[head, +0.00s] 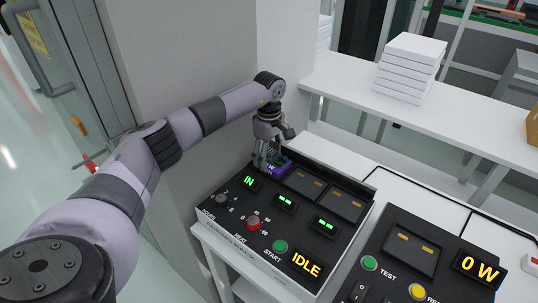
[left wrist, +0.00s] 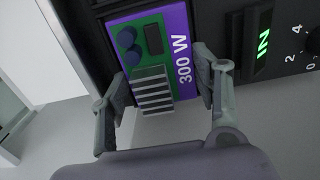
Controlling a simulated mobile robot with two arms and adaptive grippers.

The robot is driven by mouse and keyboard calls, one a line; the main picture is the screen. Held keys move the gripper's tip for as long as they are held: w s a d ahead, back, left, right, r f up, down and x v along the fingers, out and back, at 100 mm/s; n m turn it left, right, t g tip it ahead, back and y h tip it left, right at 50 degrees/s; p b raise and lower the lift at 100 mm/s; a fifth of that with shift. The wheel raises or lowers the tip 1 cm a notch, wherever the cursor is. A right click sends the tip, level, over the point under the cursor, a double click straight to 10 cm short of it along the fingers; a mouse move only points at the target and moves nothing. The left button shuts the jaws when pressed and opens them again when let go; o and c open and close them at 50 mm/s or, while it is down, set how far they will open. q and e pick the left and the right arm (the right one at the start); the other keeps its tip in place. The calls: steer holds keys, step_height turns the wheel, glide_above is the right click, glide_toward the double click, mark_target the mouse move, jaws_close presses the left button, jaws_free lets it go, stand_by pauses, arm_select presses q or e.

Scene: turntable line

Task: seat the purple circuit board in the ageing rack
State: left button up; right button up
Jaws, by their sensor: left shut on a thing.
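The purple circuit board (head: 276,168) is at the leftmost bay of the black ageing rack (head: 262,207). In the left wrist view the board (left wrist: 176,22) reads "300 W" and has a green area, two dark round parts and a striped metal heat sink. It appears to lie in the bay; how deep it sits I cannot tell. My left gripper (head: 266,160) is shut on it, with its fingers (left wrist: 162,90) on either side. The green display (head: 249,181) by this bay reads "IN". My right gripper is out of view.
The rack's other two bays (head: 306,183) look empty; its main display (head: 305,264) reads "IDLE". A grey pillar (head: 180,60) rises behind my left arm. White boxes (head: 408,70) are stacked on the back shelf.

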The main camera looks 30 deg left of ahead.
arm_select(q)
steer(key=o, duration=1.3)
steer(key=shift+o, duration=0.4)
steer(key=shift+r, duration=0.1)
step_height(320, 180, up, 12)
